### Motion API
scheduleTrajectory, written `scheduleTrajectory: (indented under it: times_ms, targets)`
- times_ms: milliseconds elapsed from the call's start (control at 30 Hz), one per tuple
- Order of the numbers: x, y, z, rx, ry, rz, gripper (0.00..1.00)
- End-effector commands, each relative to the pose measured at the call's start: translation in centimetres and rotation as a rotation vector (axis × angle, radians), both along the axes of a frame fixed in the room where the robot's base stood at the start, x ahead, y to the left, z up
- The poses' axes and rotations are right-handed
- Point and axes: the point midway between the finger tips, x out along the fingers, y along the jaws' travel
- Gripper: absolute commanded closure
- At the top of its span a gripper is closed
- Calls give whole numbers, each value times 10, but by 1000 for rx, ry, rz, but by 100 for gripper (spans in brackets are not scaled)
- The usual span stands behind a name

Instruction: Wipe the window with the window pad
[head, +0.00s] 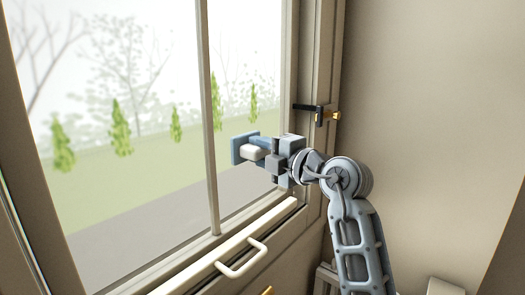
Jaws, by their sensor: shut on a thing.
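The window (120,150) fills the left half of the head view, with a thin upright bar dividing its glass into a wide left pane and a narrow right pane. The window pad is a flat blue plate (236,148) with a light block behind it. My gripper (268,152) is shut on the pad and holds it upright, its flat face toward the glass. The pad appears in front of the lower part of the right pane, close to the upright bar. I cannot tell whether it touches the glass.
A dark latch with a brass knob (334,115) is on the frame right of my gripper. A pale sill (190,277) and a white bar handle (246,262) lie below. A plain wall (430,110) stands at the right.

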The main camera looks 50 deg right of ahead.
Motion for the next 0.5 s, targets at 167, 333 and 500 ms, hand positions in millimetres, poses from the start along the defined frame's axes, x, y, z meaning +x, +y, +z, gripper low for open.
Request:
scheduleTrajectory:
  times_ms: [167,333,500]
  targets:
    - [-10,2,-1,2,2,6,90]
    - [-26,1,-1,1,1,4,90]
    - [-42,-1,-1,0,1,2,90]
